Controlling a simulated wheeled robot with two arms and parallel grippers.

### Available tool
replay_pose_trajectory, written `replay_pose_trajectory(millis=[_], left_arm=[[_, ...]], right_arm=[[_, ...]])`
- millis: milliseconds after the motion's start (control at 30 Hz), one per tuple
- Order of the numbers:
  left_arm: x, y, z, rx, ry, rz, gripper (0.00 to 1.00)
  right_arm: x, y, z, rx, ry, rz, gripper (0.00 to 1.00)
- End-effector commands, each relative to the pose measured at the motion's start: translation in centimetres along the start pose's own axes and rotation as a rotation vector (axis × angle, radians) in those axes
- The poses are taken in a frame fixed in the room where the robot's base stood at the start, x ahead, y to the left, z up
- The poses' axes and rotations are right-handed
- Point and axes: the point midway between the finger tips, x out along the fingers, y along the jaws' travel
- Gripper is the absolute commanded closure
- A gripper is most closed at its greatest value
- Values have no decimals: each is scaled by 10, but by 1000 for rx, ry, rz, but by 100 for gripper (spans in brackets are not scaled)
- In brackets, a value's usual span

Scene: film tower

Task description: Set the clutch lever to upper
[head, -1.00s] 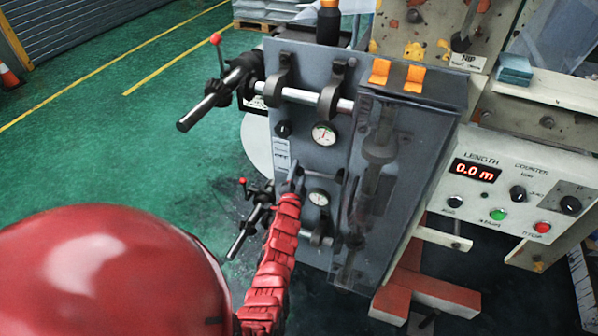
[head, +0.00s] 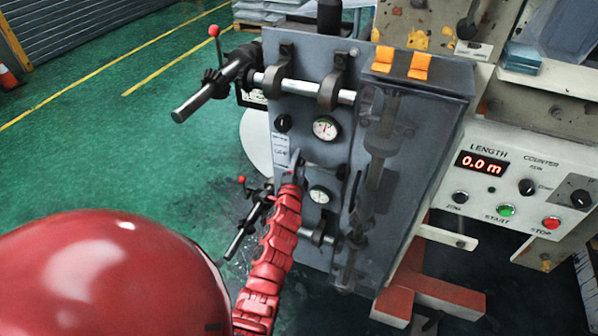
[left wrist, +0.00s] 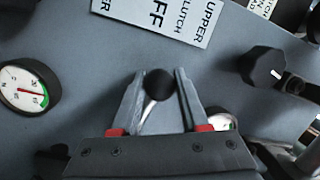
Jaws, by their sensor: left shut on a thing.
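The clutch lever (left wrist: 158,86) has a black ball knob on a thin silver shaft. It sits on the grey machine panel (head: 305,75). My left gripper (left wrist: 158,74) is shut on it, with one finger on each side of the knob. In the head view my left gripper (head: 294,168) is at the panel, below the upper gauge, and hides most of the lever. The clutch label (left wrist: 165,15) reads UPPER and OFF, with its other end cut off; it also shows in the head view (head: 280,150). My right gripper is not in view.
An upper gauge (head: 325,128) and a lower gauge (head: 319,194) flank the lever area. A black knob (head: 283,123) is above the label. Silver bars (head: 205,100) with red-tipped handles stick out left. A control box (head: 520,190) reads 0.0 m. Green floor is open at left.

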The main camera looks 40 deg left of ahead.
Motion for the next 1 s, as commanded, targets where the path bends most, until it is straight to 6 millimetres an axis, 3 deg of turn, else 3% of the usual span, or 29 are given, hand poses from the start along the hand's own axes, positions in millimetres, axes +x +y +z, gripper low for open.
replay_pose_trajectory(millis=[100, 500, 1000], left_arm=[[0, -8, -9, 86, 16, -16, 100], [-1, -31, -31, 296, 39, -51, 100], [-1, -37, -35, 344, 41, -59, 100]], right_arm=[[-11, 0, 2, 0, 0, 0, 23], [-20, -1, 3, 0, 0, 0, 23], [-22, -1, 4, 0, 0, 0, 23]])
